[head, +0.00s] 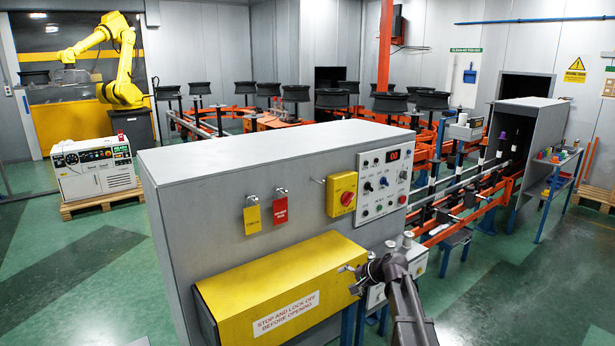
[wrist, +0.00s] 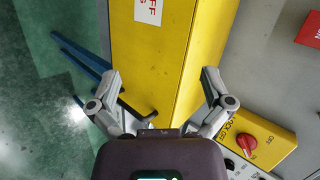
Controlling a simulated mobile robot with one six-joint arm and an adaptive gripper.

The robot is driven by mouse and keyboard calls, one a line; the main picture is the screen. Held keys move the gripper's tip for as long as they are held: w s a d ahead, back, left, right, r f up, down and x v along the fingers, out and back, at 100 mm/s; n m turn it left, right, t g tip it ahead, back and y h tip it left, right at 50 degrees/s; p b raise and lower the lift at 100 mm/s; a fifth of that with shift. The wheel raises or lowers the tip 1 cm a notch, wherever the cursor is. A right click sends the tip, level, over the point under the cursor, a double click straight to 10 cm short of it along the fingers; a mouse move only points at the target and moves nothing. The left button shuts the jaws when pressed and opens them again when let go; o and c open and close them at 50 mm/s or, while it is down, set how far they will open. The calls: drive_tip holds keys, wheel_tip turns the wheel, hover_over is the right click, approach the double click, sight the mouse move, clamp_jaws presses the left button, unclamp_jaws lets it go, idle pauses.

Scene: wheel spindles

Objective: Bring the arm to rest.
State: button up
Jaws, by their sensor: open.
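My gripper (head: 348,278) is in front of the grey cabinet, near the right end of its yellow cover (head: 250,292). In the wrist view my gripper (wrist: 160,82) has its two fingers spread wide, with nothing between them but the yellow cover (wrist: 155,50) behind. I cannot tell the exact gap between the fingertips and the cover. My dark arm (head: 402,300) reaches up from the lower edge of the head view.
The grey cabinet (head: 215,165) carries a yellow switch with a red knob (head: 341,194), a button panel (head: 382,183) and two hanging tags. A conveyor (head: 470,190) with orange rails runs behind at right. Green floor (head: 75,260) is clear at left.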

drive_tip(key=s+d+f+n+g+h, duration=0.1)
drive_tip(key=s+f+n+h, duration=0.1)
drive_tip(key=s, duration=0.7)
drive_tip(key=s+d+f+n+g+h, duration=0.2)
drive_tip(key=s+n+h, duration=0.1)
drive_tip(key=s, duration=0.6)
drive_tip(key=s+d+f+n+g+h, duration=0.1)
drive_tip(key=s+f+n+g+h, duration=0.1)
drive_tip(key=s, duration=0.7)
drive_tip(key=shift+s+d+f+n+h, duration=0.2)
drive_tip(key=shift+d+n+h, duration=0.1)
drive_tip(key=shift+h, duration=0.3)
